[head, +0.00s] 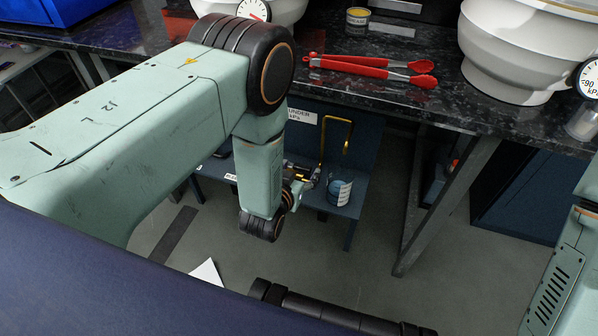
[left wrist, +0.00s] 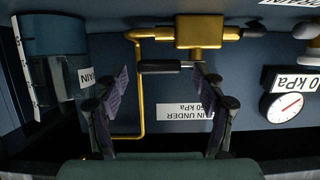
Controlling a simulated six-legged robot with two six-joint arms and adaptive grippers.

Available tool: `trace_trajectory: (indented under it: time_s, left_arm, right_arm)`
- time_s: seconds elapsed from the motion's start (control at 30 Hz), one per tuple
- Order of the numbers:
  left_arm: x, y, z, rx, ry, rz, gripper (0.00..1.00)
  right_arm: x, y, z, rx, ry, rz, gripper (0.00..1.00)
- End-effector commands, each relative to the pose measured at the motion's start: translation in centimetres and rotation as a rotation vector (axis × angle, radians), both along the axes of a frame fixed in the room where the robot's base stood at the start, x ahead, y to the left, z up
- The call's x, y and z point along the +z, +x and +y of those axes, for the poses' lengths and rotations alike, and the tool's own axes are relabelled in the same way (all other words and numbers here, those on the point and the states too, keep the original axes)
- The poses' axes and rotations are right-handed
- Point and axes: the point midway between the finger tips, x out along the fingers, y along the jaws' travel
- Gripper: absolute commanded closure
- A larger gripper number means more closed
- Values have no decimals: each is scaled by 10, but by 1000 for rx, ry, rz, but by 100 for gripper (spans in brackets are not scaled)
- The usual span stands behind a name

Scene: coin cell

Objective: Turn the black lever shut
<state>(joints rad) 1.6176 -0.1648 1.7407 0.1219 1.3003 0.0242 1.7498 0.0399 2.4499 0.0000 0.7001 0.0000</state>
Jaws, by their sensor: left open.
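The black lever (left wrist: 158,67) lies level in the left wrist view, which is upside down. It sits beside the brass valve body (left wrist: 200,32). A brass pipe (left wrist: 140,100) runs from the valve; in the head view the bent brass pipe (head: 322,145) rises beside the gripper. My left gripper (left wrist: 163,76) is open, with one finger on each side of the lever's span. I cannot tell whether a finger touches it. In the head view my left gripper (head: 308,178) is small and partly hidden by its wrist. My right gripper is not in view.
A blue-banded container (head: 340,190) stands close to the left gripper on a low blue stand (head: 357,165). A gauge (left wrist: 284,106) is at the right in the wrist view. Above, the dark bench (head: 440,100) holds red tongs (head: 370,67) and a white vessel (head: 510,50).

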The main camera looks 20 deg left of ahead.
Motion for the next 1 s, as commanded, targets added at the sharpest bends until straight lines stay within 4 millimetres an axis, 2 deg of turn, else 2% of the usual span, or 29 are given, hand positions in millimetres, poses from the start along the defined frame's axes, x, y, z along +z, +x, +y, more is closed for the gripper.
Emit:
trace_trajectory:
  time_s: [0.07,0.67,1.0]
  left_arm:
    - [0,0,-1,-1,0,0,34]
    - [0,0,-1,0,-1,1,85]
    - [0,-3,2,-44,-1,2,85]
  right_arm:
    - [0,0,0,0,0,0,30]
    - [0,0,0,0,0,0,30]
    - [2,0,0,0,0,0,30]
